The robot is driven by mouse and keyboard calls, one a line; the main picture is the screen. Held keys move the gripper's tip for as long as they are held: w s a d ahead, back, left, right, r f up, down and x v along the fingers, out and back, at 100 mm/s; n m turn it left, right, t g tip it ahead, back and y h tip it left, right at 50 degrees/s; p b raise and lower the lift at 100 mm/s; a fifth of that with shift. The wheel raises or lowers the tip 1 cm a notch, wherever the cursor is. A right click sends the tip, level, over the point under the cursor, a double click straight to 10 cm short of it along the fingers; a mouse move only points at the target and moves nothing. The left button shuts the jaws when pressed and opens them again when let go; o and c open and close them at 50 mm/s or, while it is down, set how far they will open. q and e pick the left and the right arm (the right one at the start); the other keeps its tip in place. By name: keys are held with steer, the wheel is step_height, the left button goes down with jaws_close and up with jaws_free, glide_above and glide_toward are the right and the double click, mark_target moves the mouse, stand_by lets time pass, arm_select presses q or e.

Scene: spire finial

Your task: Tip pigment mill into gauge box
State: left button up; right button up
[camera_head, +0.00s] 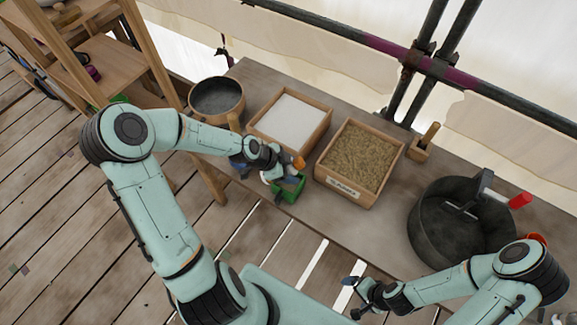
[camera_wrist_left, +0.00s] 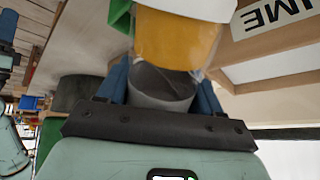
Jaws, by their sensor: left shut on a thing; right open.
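My left gripper (camera_head: 277,178) is shut on the pigment mill, a small cylinder whose orange end (camera_head: 298,162) shows in the head view. In the left wrist view the mill (camera_wrist_left: 178,42) has a yellow-orange band, and a grey part sits between the blue fingers (camera_wrist_left: 160,88). The gauge box (camera_head: 291,190) looks to be the small green box at the bench's front edge, directly by the gripper and partly hidden by it. A green edge also shows in the wrist view (camera_wrist_left: 121,14). I cannot tell the mill's exact tilt. My right gripper (camera_head: 366,296) is open and empty, low in front of the bench.
On the bench (camera_head: 340,225) stand a wooden tray of white powder (camera_head: 290,117), a labelled wooden box of sandy material (camera_head: 358,157), a round dark-filled pan (camera_head: 216,98) and a black tub (camera_head: 440,225). A scaffold rail (camera_head: 380,46) runs behind. Bare bench lies between box and tub.

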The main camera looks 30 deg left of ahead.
arm_select(q)
steer(key=shift+w+r, duration=0.2)
steer(key=shift+w, duration=0.05)
steer(key=shift+d+f, duration=0.1)
steer(key=shift+d, duration=0.1)
steer(key=shift+w+g+y, duration=0.1)
steer(key=shift+g+y, duration=0.2)
steer(key=shift+y, duration=0.2)
arm_select(e)
steer(key=shift+w+r, duration=0.2)
steer(key=shift+w, duration=0.2)
